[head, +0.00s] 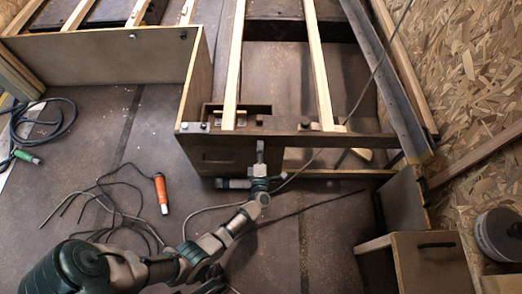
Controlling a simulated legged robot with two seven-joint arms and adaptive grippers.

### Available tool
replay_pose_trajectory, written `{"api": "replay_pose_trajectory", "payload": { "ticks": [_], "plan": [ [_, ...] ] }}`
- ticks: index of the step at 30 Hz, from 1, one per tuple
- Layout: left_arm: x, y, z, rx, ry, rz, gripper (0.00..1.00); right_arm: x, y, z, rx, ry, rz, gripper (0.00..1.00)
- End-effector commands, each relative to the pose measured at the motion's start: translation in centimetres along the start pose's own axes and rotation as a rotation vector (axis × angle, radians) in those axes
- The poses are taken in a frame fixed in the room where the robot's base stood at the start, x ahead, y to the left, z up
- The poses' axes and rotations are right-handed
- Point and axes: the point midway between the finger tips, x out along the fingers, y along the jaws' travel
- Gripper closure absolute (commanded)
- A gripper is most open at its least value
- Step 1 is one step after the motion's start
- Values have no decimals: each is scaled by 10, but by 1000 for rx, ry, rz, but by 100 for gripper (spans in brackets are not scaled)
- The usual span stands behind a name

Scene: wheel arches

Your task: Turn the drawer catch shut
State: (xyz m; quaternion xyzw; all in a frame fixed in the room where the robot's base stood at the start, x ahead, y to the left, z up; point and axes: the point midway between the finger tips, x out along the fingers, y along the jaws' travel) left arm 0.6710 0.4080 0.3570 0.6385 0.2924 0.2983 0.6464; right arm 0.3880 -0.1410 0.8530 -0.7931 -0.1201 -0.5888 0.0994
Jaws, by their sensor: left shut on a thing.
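A brown wooden drawer box (215,157) sits at the corner of the bed frame in the head view, under the front rail. My left gripper (260,150) reaches up from below to the front of this box, just under the rail. It is shut on a small part there, which looks like the drawer catch; the fingers hide most of it, so I cannot tell how far it is turned. My left arm comes in from the lower left. My right gripper is not in view.
Light wooden slats (318,65) run back from the rail. A orange-handled tool (162,193) and loose dark cables (100,198) lie on the floor at the left. A wooden cabinet (430,268) with a black handle stands lower right, near a round grey reel (500,235).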

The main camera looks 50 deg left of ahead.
Motion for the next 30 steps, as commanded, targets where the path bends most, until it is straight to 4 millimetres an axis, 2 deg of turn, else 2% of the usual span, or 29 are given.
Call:
{"api": "replay_pose_trajectory", "payload": {
  "ticks": [1,7,8,9,21,26,30],
  "plan": [
    [-2,-7,-6,2,10,-10,45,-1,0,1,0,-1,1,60],
    [-2,-8,-7,2,12,-11,45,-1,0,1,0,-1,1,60],
    [-2,-8,-7,2,12,-11,8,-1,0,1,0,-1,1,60],
    [-2,-8,-7,2,12,-11,0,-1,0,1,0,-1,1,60],
    [-6,-6,-2,2,3,-9,0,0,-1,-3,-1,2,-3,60],
    [-31,-6,-3,0,4,-10,0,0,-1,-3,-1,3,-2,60],
    [-63,-6,-4,0,6,-9,0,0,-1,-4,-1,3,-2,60]
  ]
}}
